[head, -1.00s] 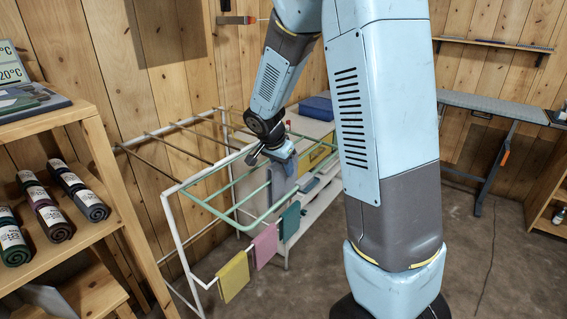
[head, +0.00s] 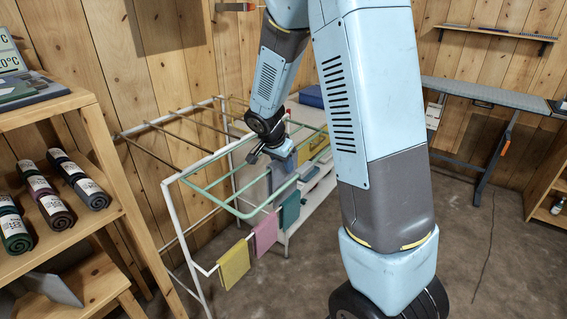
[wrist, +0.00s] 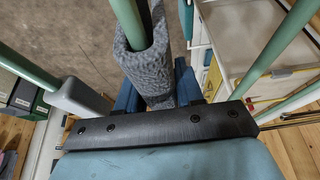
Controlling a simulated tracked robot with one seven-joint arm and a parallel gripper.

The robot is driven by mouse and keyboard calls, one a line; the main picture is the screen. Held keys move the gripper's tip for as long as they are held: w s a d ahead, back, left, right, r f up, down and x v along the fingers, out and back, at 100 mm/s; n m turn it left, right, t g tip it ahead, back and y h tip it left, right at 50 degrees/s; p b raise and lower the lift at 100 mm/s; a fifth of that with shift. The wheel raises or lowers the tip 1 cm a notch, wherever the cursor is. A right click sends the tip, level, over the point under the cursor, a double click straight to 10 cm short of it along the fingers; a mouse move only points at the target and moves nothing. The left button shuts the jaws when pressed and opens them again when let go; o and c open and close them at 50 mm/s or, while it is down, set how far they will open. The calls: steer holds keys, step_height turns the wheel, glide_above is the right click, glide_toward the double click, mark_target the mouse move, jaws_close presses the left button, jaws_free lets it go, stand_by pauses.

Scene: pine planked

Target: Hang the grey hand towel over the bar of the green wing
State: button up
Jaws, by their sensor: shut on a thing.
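The drying rack has a green wing (head: 237,210), a frame of pale green bars folded out level. My gripper (head: 279,153) is at the wing's far right part, close to a bar. In the wrist view, the grey hand towel (wrist: 145,65) is folded around a green bar (wrist: 127,18), which runs into the fold. My blue gripper fingers (wrist: 157,92) are on both sides of the towel's near end and shut on it. In the head view, little of the towel shows below my gripper, so its lower edge is unclear.
Yellow (head: 233,264), pink (head: 265,233) and teal (head: 289,209) cloths hang on the rack's low white bar. A wooden shelf (head: 95,125) with rolled towels stands at the left. A white shelf unit is behind the rack. Open floor (head: 460,250) lies at the right.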

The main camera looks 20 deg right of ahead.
stand_by(0.3)
steer(key=o, duration=1.4)
steer(key=shift+r, duration=0.1)
steer(key=shift+r, duration=4.4)
steer(key=shift+s+r, duration=0.1)
steer(key=s+r+n+t+y, duration=0.1)
steer(key=s+r+n, duration=0.2)
steer(key=s, duration=0.6)
steer(key=s+r+n+t+y, duration=0.1)
steer(key=s+r+n, duration=0.3)
steer(key=s, duration=0.5)
steer(key=s+r+n+y, duration=0.1)
steer(key=s+r+n, duration=0.2)
steer(key=s+r, duration=0.4)
steer(key=shift+s+d+r+n+t+y, duration=0.1)
steer(key=shift+s+n+t+y, duration=0.3)
steer(key=shift+s, duration=1.15)
